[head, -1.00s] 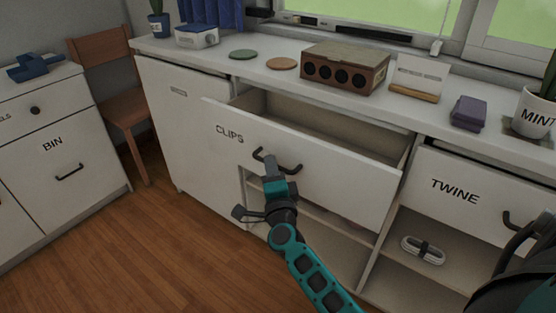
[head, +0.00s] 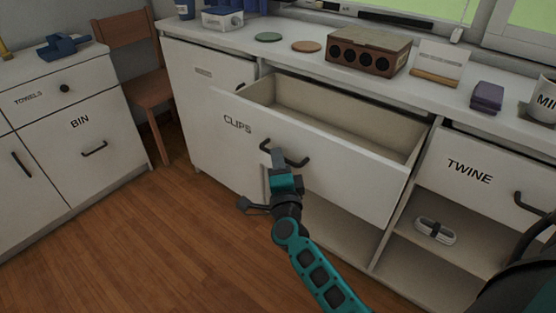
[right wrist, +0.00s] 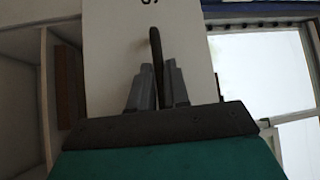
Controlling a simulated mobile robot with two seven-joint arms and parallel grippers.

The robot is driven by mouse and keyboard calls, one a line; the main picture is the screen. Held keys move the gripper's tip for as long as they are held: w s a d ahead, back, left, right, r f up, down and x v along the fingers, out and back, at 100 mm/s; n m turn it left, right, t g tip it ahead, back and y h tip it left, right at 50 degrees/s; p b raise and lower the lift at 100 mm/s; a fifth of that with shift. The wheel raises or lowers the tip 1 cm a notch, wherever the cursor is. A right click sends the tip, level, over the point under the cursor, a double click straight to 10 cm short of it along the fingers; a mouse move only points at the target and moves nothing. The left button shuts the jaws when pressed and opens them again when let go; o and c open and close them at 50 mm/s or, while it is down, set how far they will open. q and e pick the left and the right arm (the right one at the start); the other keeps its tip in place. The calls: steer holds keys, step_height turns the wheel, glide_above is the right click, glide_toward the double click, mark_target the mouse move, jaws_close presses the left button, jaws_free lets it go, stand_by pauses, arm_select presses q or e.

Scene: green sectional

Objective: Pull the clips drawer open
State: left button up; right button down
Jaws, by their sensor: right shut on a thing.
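The clips drawer (head: 340,172) has a white front marked CLIPS and stands well out from the cabinet in the head view. Its inside shows pale and empty where I can see it. Its dark bar handle (head: 298,162) is on the front. My right gripper (head: 279,160) is shut on this handle. In the right wrist view the handle (right wrist: 156,45) passes between the two fingers of the gripper (right wrist: 158,80), with the white drawer front (right wrist: 108,45) behind. My left gripper is not in view.
The counter above holds a brown box (head: 368,52), coasters (head: 306,46) and a purple stack (head: 487,96). The twine drawer (head: 475,165) is shut at right, above an open shelf with a bundled cord (head: 435,231). Wooden floor (head: 150,250) is clear in front.

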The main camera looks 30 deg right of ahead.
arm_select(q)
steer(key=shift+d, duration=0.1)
arm_select(e)
steer(key=c, duration=1.2)
jaws_free()
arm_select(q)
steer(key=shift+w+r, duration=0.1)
arm_select(e)
steer(key=shift+o, duration=0.2)
steer(key=shift+s+a, duration=0.1)
steer(key=shift+s, duration=0.05)
